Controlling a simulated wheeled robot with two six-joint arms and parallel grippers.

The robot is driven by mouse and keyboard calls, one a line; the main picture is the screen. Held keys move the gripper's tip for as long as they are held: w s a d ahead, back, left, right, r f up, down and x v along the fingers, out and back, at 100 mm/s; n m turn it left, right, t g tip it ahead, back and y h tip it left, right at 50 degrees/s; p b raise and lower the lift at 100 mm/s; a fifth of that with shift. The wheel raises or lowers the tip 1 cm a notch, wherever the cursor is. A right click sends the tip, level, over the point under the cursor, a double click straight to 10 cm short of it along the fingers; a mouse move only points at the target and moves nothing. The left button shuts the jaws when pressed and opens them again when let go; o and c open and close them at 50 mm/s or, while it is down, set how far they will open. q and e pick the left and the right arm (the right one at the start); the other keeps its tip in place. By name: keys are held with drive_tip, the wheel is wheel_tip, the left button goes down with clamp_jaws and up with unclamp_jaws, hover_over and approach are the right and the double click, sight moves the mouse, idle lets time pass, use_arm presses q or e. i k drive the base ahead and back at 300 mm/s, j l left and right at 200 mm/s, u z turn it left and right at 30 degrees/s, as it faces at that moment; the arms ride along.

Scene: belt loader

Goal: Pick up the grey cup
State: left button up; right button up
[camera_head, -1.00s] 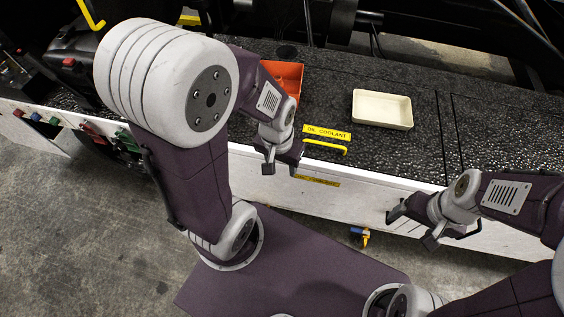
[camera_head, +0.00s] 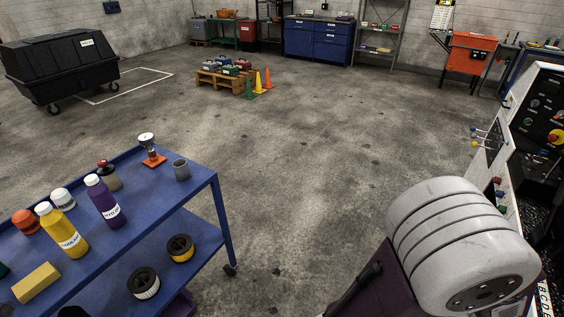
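A grey cup (camera_head: 181,171) stands upright on the top shelf of the blue cart (camera_head: 212,182), near the cart's far right corner. It looks open at the top, and nothing touches it. Neither of my grippers is in view.
Near the cup are an orange-based item (camera_head: 152,159), a purple bottle (camera_head: 104,203) and a yellow bottle (camera_head: 62,231). Open concrete floor lies right of the cart. A black bin (camera_head: 60,68) and a pallet (camera_head: 225,80) stand further back. A machine panel (camera_head: 540,120) edges the right.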

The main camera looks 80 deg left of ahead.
sight(182, 170)
drive_tip(key=u, duration=3.8)
